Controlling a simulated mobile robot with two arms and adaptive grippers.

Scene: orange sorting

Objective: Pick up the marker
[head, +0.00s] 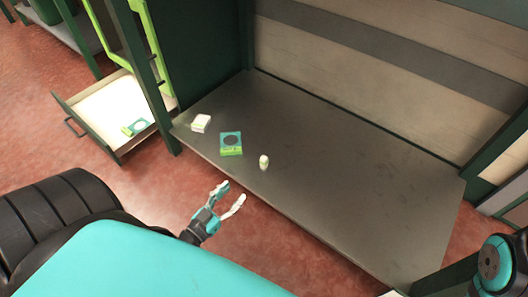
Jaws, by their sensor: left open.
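A small pale, upright, rounded object (264,162) stands on the dark grey shelf (340,190) near its front edge; it is too small to tell whether it is the marker. No other marker-like thing shows clearly. My left gripper (231,195) is open and empty, in front of the shelf's front edge, to the lower left of the pale object and apart from it. My right arm shows at the lower right corner, but its gripper is not in view.
A green box with a teal top and dark disc (231,143) and a whitish box (200,123) lie on the shelf's left part. An open drawer (108,153) at the left holds a teal-green box (136,127). The shelf's right part is clear.

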